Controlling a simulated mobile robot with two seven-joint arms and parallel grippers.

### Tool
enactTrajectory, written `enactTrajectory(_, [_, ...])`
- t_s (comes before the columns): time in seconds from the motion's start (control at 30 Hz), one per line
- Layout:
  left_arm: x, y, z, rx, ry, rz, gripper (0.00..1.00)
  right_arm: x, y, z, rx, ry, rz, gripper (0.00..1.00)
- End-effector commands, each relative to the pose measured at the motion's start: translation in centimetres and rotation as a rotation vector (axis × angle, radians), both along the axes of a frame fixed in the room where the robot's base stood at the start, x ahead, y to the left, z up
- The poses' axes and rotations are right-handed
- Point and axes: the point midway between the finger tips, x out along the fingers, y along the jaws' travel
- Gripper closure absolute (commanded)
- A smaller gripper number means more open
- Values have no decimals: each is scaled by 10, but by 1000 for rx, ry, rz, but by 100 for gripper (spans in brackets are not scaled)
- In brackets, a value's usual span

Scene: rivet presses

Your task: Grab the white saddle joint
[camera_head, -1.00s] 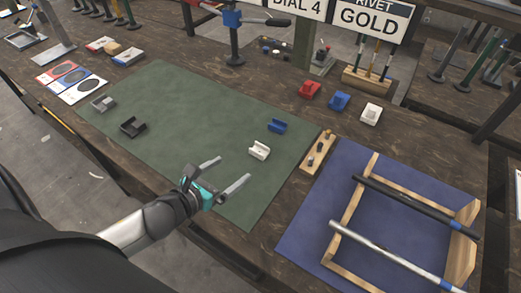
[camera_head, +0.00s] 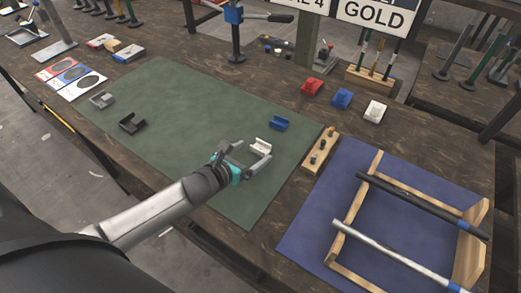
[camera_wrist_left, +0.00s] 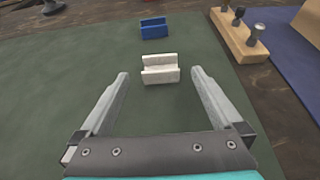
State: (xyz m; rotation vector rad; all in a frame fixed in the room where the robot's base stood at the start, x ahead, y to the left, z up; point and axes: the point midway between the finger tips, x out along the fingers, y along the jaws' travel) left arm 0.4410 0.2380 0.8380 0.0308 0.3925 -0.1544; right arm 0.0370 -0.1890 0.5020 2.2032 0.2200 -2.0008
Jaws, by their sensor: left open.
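A white saddle joint (camera_head: 260,146) lies on the green mat (camera_head: 190,105), near its right edge. In the left wrist view the white saddle joint (camera_wrist_left: 160,69) sits ahead of the fingertips, roughly centred between them. My left gripper (camera_head: 253,153) is open and empty, low over the mat, with its fingers pointing at the joint; it also shows in the left wrist view (camera_wrist_left: 160,75). A blue saddle joint (camera_head: 279,123) lies just behind the white one. My right gripper is not in view.
A wooden block with pegs (camera_head: 319,150) stands right of the mat. A blue mat (camera_head: 320,215) holds a wooden frame with a black and a silver tube. Red (camera_head: 312,86), blue (camera_head: 341,97) and white (camera_head: 375,111) parts sit behind. Dark and grey saddles lie at the mat's left.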

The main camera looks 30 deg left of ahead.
Motion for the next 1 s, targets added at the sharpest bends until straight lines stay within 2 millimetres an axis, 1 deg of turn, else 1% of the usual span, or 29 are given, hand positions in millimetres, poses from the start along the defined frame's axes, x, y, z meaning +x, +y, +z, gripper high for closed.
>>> enactTrajectory(0.1, [11, -2, -5, -1, -1, -1, 0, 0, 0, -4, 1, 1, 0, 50])
enactTrajectory(0.2, [15, -3, -6, -1, -1, -1, 0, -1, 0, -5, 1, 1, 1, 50])
enactTrajectory(0.47, [16, -3, -6, 0, 0, -1, 0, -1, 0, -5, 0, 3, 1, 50])
enactTrajectory(1.0, [16, -3, -6, 0, 0, -1, 61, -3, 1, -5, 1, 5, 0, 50])
